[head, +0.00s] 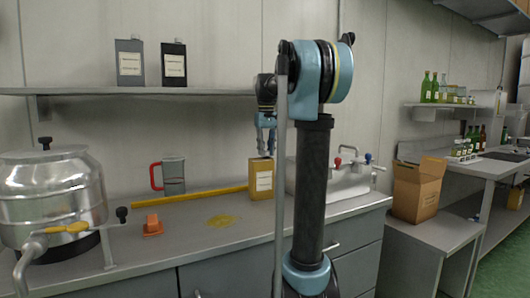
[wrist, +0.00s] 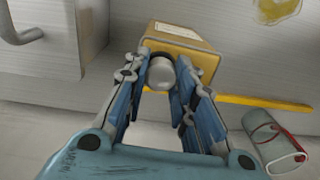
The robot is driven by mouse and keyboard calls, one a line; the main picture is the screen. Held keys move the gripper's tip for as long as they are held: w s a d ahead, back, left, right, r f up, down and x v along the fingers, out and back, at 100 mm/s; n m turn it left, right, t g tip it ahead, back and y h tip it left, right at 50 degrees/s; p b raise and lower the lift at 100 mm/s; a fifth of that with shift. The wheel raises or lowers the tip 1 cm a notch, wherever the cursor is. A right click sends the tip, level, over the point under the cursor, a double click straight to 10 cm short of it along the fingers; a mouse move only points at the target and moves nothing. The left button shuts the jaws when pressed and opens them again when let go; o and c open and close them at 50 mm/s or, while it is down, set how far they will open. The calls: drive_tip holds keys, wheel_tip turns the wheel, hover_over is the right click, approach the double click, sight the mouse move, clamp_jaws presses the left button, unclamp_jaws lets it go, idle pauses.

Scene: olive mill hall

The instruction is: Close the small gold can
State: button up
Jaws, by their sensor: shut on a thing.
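The small gold can (head: 260,184) stands upright on the steel counter against the back wall, its pale label facing out. In the wrist view the gold can (wrist: 203,58) lies just beyond my fingertips. My gripper (head: 266,150) points down over the can's top. In the wrist view my gripper (wrist: 161,62) is shut on a small round silver-grey cap (wrist: 161,75), which overlaps the can's top in the picture. I cannot tell whether the cap touches the can's opening or is just above it, as the fingers and cap hide the opening.
An orange object (head: 152,225) and a yellow puddle (head: 222,221) lie in front. A steel vessel (head: 50,195) stands left, a cardboard box (head: 416,190) right.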

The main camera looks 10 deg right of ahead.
drive_tip(key=o, duration=1)
drive_tip(key=shift+c, duration=1)
